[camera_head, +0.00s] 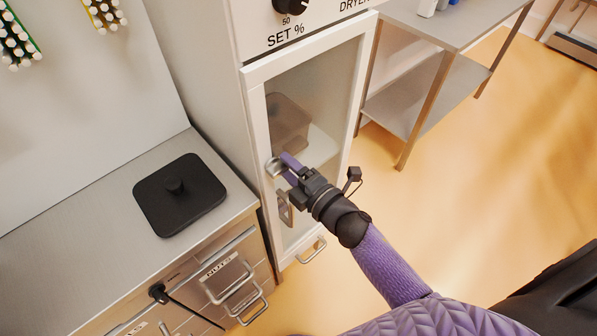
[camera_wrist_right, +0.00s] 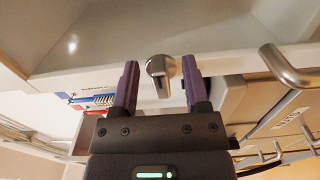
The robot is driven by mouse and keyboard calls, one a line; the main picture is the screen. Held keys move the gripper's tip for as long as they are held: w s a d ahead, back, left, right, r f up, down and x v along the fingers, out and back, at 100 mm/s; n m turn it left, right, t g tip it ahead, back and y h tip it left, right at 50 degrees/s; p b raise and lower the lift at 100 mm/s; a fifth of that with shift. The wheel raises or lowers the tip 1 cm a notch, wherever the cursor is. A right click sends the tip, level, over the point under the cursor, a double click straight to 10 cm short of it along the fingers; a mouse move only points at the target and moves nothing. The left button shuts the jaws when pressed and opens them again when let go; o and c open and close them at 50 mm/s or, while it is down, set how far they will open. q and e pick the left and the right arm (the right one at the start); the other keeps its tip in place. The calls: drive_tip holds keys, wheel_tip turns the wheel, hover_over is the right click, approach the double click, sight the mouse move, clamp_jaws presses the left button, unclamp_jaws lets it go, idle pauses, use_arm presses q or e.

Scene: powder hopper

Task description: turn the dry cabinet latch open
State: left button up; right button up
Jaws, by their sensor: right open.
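The dry cabinet (camera_head: 247,100) stands upright with its glass-panelled door shut, as far as I can see. The metal latch (camera_head: 273,167) is on the left side of the door frame. In the right wrist view the latch (camera_wrist_right: 160,68) is a round metal knob with a short flat lever, between my two purple fingertips. My right gripper (camera_head: 290,167) is open, its fingers on either side of the latch; I see a gap on both sides in the wrist view. The head view partly hides the latch behind the fingers. My left gripper is not in view.
A counter with a black lidded square (camera_head: 178,194) and drawers with protruding handles (camera_head: 245,302) stands left. A steel table (camera_head: 440,22) stands right.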

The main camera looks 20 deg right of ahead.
drive_tip(key=v, duration=0.9)
drive_tip(key=shift+s, duration=0.2)
drive_tip(key=s+d+f+m+g+h+b, duration=0.1)
drive_tip(key=s+f+m+g+h, duration=0.35)
drive_tip(key=f, duration=0.75)
drive_tip(key=s+d+f+m+g+h+b, duration=0.1)
drive_tip(key=s+f+m+g, duration=0.2)
drive_tip(key=s+f+m, duration=0.55)
drive_tip(key=s+f+m+g+b, duration=0.1)
drive_tip(key=s+f+m+g, duration=0.5)
drive_tip(key=s+f, duration=0.8)
drive_tip(key=s+g+h, duration=0.1)
drive_tip(key=s+g, duration=0.1)
drive_tip(key=g, duration=0.1)
drive_tip(key=shift+s+a+f+b, duration=0.2)
drive_tip(key=shift+b, duration=0.2)
drive_tip(key=shift+w, duration=0.1)
